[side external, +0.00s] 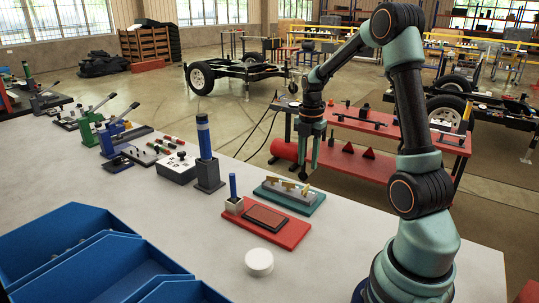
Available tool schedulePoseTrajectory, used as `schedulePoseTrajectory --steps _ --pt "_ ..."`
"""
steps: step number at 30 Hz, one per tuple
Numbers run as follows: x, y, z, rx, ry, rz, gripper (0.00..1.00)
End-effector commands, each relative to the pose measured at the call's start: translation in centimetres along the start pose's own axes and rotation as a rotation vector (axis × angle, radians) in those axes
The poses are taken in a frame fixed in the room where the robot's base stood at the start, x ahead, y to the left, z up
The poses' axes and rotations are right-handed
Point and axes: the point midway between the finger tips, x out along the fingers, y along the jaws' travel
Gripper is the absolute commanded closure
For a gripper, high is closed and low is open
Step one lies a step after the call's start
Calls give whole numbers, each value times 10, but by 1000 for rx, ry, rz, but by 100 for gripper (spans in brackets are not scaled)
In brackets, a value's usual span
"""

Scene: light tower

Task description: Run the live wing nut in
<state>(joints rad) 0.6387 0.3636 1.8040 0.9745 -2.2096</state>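A teal-edged block (313,207) with a grey top lies on the grey-white bench, right of centre. Several small brass-coloured pieces, which look like wing nuts (289,186), stand in a row on it. I cannot tell which one is live. A light tower (205,140) with a blue column stands upright in a dark square base to the left of the block. My gripper (310,172) points down just above and behind the right end of the row. Its two fingers look apart, with nothing seen between them. Contact with a wing nut cannot be made out.
A red tray (268,236) with a dark pad and a blue-handled tool (233,186) lies in front of the block. A white round puck (259,262) is nearer. Blue bins (110,265) fill the front left. A grey switch box (175,168) and lever tools stand left.

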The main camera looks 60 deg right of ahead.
Motion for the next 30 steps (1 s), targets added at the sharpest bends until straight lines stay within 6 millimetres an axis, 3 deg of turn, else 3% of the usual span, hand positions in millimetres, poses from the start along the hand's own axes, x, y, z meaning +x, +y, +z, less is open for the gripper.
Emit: schedulePoseTrajectory --steps 6,12,18,26,30 --pt "45 -1 -1 1 4 -5 62" --pt "73 0 -1 1 2 -2 62" --pt "85 0 -1 1 0 -1 62" --pt "86 0 -1 1 0 0 62" --pt "86 0 -1 1 0 0 100"
